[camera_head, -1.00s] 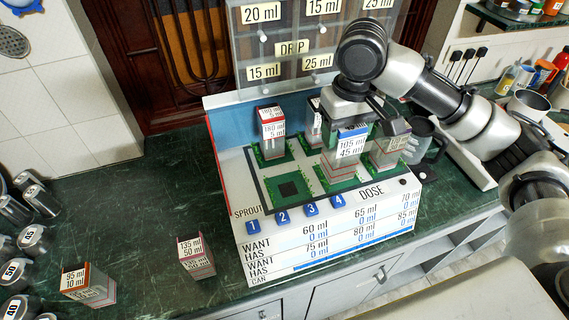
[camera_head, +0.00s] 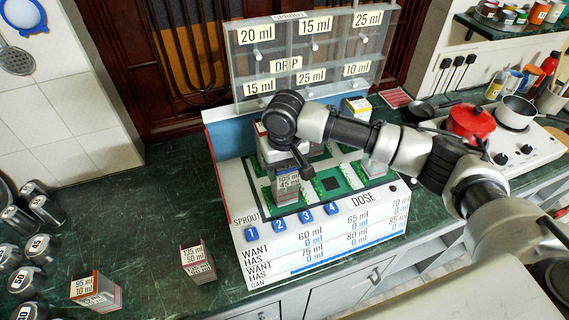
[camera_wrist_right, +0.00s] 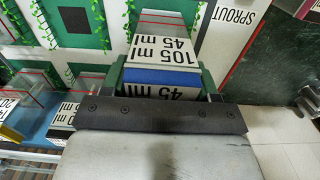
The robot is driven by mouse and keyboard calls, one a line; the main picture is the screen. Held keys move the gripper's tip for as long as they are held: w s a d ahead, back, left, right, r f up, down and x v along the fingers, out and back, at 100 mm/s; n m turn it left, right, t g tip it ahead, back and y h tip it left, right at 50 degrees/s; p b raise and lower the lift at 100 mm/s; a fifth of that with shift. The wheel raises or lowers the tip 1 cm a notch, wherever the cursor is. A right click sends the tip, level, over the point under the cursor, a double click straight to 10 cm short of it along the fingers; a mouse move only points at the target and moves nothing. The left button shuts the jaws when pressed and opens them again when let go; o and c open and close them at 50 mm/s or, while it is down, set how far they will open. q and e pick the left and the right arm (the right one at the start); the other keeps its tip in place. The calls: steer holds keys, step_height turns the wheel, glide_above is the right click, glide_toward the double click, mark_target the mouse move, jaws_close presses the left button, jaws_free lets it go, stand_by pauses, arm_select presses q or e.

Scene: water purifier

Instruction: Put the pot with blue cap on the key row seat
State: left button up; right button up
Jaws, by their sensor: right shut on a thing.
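The pot with blue cap (camera_head: 288,186), labelled 105 ml and 45 ml, is in my right gripper (camera_head: 285,165), which is shut on it. It stands upright over the front left green seat, beside the row of blue keys (camera_head: 279,226). I cannot tell whether its base touches the seat. In the right wrist view the blue cap (camera_wrist_right: 162,76) sits between the fingers. The front seat to its right (camera_head: 332,183) is bare, with a dark square in its middle. My left gripper is not in view.
A yellow-capped pot (camera_head: 357,108) stands at the back right of the white board (camera_head: 330,242). Two pots (camera_head: 197,264) (camera_head: 97,291) stand on the green counter. Clear panels (camera_head: 311,50) rise behind the board.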

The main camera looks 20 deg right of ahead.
steer(key=shift+f, duration=0.15)
steer(key=o, duration=1)
steer(key=shift+c, duration=0.2)
steer(key=shift+r, duration=0.5)
step_height(320, 180, up, 11)
steer(key=b, duration=0.3)
steer(key=shift+r, duration=0.15)
